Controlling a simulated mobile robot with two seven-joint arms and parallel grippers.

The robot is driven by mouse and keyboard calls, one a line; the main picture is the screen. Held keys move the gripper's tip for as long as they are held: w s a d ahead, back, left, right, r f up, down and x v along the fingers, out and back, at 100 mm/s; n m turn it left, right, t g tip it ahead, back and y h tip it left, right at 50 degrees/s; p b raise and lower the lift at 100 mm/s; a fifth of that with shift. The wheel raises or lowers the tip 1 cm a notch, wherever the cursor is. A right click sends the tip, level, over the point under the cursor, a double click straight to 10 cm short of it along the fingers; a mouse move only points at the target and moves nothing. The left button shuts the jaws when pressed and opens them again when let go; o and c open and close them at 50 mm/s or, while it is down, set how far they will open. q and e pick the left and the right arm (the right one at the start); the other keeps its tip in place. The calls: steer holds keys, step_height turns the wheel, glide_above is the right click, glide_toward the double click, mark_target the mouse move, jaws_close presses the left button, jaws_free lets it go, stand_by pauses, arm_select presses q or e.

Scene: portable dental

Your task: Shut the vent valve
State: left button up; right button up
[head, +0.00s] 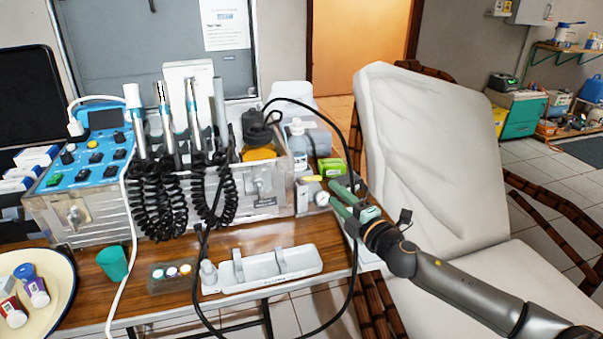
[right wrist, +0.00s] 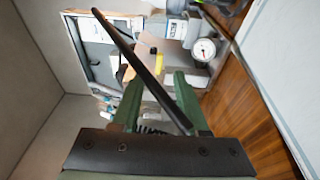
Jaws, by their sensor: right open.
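A small yellow lever (head: 313,178), which looks like the vent valve's handle, sticks out beside a round white pressure gauge (head: 322,199) at the right end of the dental unit. In the right wrist view the yellow lever (right wrist: 158,64) shows just beyond the fingertips, with the gauge (right wrist: 203,49) to its right. My right gripper (head: 335,193) is open with green fingers pointing at the lever from the right. I see no contact with it. In the right wrist view a black hose crosses in front of the fingers (right wrist: 158,82). My left gripper is not in view.
The dental unit (head: 262,203) with coiled hoses and handpieces stands on the wooden table (head: 265,235). A clear bottle (head: 298,145) and a green box (head: 331,167) are near the lever. A loose black hose (head: 353,140) loops close to my right gripper. A white chair (head: 435,130) is at right.

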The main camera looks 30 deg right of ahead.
mark_target(316, 177)
steer(key=w, duration=0.9)
steer(key=shift+w+d, duration=0.1)
steer(key=shift+w, duration=0.3)
steer(key=shift+w+b, duration=0.35)
steer(key=shift+w, duration=0.35)
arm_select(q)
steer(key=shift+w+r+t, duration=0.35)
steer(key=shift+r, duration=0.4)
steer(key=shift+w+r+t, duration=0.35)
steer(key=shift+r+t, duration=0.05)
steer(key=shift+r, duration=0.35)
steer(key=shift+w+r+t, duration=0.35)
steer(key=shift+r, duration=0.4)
arm_select(e)
steer(key=shift+w, duration=0.3)
jaws_close()
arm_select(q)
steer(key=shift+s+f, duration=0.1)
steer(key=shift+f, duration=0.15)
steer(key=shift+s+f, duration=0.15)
